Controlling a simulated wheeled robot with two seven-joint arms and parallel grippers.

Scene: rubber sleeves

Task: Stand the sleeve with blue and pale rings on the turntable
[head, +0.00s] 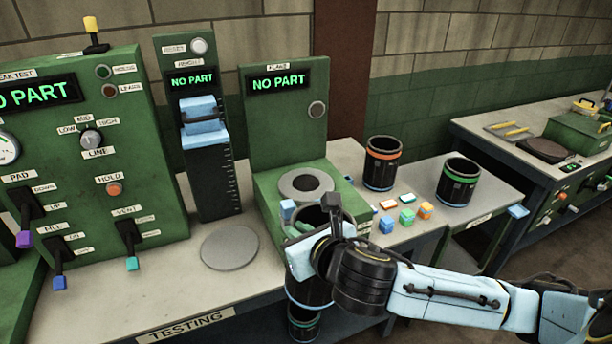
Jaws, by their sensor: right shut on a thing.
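My right gripper (312,228) reaches in from the right and is shut on a black sleeve (312,291) with an open top, held in front of the bench. A flat grey disc (230,247) lies bare on the bench to the left of the gripper. A grey disc with a dark centre (306,184) sits empty on a green station behind the gripper. I cannot tell for certain which disc is the turntable. My left gripper is out of view.
A sleeve with an orange ring (382,165) and one with a green ring (458,182) stand upright at the right. Several small coloured blocks (407,217) lie between them and my arm. Another dark sleeve (303,323) shows below the held one. Green test panels (110,150) line the back.

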